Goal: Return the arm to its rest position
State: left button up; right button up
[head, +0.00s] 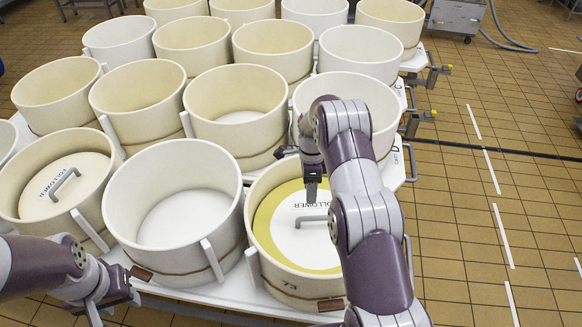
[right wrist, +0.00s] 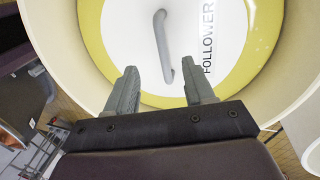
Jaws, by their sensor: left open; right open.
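My right arm reaches over the front right vat (head: 285,287), a cream round tub. Inside it lies a white follower lid with a yellow rim (head: 267,225) and a grey bar handle (head: 312,219). My right gripper (head: 312,188) is above this lid, near the handle. In the right wrist view its two fingers (right wrist: 161,90) are apart with nothing between them, and the handle (right wrist: 161,40) shows beyond the fingertips. My left gripper (head: 98,312) is low at the front left, in front of the vats, partly cut by the frame's bottom edge; it holds nothing that I can see.
Several cream vats stand in close rows on white pallets. The front middle vat (head: 182,222) is empty. The front left vat (head: 72,228) holds a cream follower lid (head: 68,196) with a handle. Open tiled floor (head: 480,190) lies to the right; a hose (head: 500,35) is at the back.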

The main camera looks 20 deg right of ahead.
jog(key=s+a+r+n+t, duration=0.1)
jog(key=s+a+r+n, duration=0.5)
jog(key=s+n, duration=0.5)
jog(key=s+a+r+n+t, duration=0.2)
jog(key=s+a+r+n, duration=0.4)
jog(key=s+r+n, duration=0.4)
jog(key=shift+s+r+n+t+h, duration=0.3)
jog(key=shift+s+r+n+h, duration=0.1)
jog(key=shift+s+n, duration=0.25)
jog(key=shift+s, duration=0.15)
